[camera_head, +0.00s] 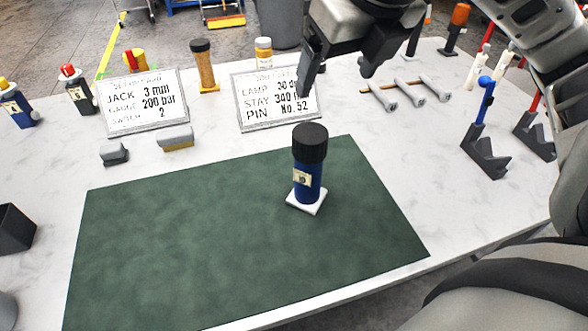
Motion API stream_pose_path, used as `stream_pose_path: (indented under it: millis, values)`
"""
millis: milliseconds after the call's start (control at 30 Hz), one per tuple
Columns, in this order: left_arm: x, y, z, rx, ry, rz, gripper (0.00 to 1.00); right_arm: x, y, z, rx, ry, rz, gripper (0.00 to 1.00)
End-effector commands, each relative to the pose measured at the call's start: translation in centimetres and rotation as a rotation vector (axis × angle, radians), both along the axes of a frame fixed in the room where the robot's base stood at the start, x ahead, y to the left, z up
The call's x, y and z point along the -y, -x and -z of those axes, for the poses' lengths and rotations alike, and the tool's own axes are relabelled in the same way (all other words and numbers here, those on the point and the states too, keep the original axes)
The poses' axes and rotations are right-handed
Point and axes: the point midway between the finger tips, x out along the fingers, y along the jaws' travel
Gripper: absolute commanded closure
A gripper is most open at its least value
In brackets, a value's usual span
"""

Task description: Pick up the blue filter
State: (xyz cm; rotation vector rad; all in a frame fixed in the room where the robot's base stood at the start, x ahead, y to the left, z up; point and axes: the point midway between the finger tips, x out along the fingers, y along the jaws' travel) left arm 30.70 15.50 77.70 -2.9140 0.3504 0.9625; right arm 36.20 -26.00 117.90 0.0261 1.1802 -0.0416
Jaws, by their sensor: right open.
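The blue filter (308,176) is a blue cylinder with a black ribbed cap and a small pale label. It stands upright on a small white square base (306,203) on the green mat (190,240), right of the mat's middle. My right gripper (337,78) hangs above the far side of the table, behind and above the filter in the picture. Its jaws are apart with nothing between them, and it does not touch the filter. My left gripper does not show.
Two printed cards (148,102) (278,97) stand behind the mat. Grey blocks (114,154) lie before the left card. Dark bottles (76,90) are at left, metal pins (408,92) at back right, and blue-handled (485,105) and red-handled tools at right. Most of the mat is bare.

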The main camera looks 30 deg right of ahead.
Motion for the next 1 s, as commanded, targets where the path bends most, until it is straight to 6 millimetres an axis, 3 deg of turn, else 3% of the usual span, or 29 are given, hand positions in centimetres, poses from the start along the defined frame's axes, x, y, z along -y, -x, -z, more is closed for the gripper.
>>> stream_pose_path:
  millis: [233,400,700,1000]
  values:
    - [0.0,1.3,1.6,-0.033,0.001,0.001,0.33,0.1,-1.8,4.9,-0.007,0.001,0.002,0.18]
    - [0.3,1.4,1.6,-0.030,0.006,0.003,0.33,0.1,-3.1,7.9,-0.005,0.000,0.001,0.18]
    - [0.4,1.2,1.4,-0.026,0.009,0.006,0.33,0.1,-4.2,10.0,-0.001,-0.001,0.000,0.18]
    - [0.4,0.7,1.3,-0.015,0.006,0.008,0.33,-0.2,-5.9,13.8,-0.003,-0.001,0.000,0.18]
